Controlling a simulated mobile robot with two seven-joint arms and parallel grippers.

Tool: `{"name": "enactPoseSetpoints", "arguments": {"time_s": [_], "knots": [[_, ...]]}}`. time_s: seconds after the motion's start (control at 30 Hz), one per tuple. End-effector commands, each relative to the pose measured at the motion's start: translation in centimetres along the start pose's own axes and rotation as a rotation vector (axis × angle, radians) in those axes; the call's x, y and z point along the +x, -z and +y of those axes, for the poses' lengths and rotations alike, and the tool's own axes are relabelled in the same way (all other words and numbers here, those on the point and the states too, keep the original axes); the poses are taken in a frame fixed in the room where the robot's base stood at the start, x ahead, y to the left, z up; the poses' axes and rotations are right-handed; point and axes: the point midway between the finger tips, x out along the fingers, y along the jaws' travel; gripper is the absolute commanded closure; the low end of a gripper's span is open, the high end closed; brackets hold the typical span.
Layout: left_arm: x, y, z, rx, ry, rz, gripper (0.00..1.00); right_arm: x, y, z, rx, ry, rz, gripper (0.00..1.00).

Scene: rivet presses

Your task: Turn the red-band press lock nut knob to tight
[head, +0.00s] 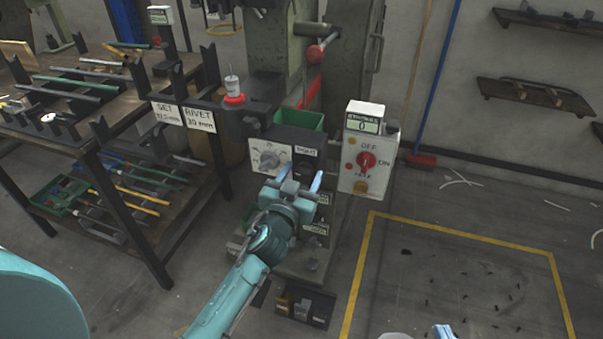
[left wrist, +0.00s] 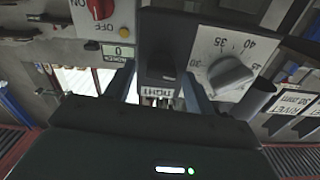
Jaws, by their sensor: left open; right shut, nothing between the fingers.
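The press (head: 340,70) stands in front of me, with a red collar (head: 234,99) beside its throat. Its dark lock nut knob (left wrist: 160,62) shows in the left wrist view, on a black panel (head: 306,140) with a white label (left wrist: 157,92) that appears to read TIGHT, upside down there. My left gripper (head: 301,177) is open in front of this panel; its fingers show on either side of the knob (left wrist: 163,88). Contact cannot be told. In the head view the gripper hides most of the knob. My right gripper (head: 443,331) just shows at the bottom edge, far from the press.
A numbered dial (head: 270,158) sits left of the lock panel. A switch box (head: 366,160) with a red OFF/ON knob and a counter (head: 363,124) stands right. A workbench (head: 130,100) with tools is at left. Yellow-marked floor (head: 460,270) at right is mostly clear.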

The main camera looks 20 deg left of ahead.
Motion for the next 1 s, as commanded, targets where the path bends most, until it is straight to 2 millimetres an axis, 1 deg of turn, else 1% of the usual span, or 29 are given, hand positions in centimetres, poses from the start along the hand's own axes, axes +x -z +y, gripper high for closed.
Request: {"name": "enactPoseSetpoints", "arguments": {"time_s": [0.07,0.5,0.6,0.87,1.0], "knots": [[0.00,0.00,0.00,0.000,0.000,0.000,0.47,-0.02,-0.04,0.02,0.000,0.000,-0.001,1.00],[0.01,0.00,0.00,0.000,0.000,0.000,0.83,0.06,-0.26,0.09,-0.001,-0.001,-0.005,1.00],[0.01,0.01,0.01,0.000,-0.001,0.000,0.90,0.10,-0.28,0.10,-0.002,-0.001,-0.005,1.00],[0.03,0.03,0.02,0.029,-0.001,0.001,0.90,0.15,-0.20,0.11,-0.003,-0.001,-0.003,1.00],[0.04,0.06,0.05,0.088,0.000,0.002,0.90,0.14,-0.18,0.09,-0.003,0.000,-0.003,1.00]]}}
